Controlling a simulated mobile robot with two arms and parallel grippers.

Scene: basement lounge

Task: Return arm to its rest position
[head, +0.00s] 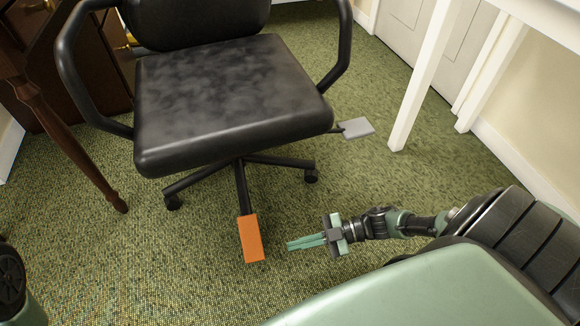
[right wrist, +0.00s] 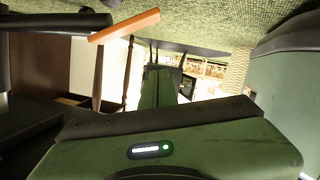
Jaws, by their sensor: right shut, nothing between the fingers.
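My right gripper (head: 289,244) is in the head view, low over the green carpet, reaching in from the right and pointing left. Its pale green fingers are shut together and empty. The right arm behind it is bent and leads back to my body at the lower right. My left gripper is not in view; only a dark and green part of my body shows at the lower left edge.
A black office chair (head: 225,95) stands beyond. A white table leg (head: 421,82) is at right. Carpet between is clear.

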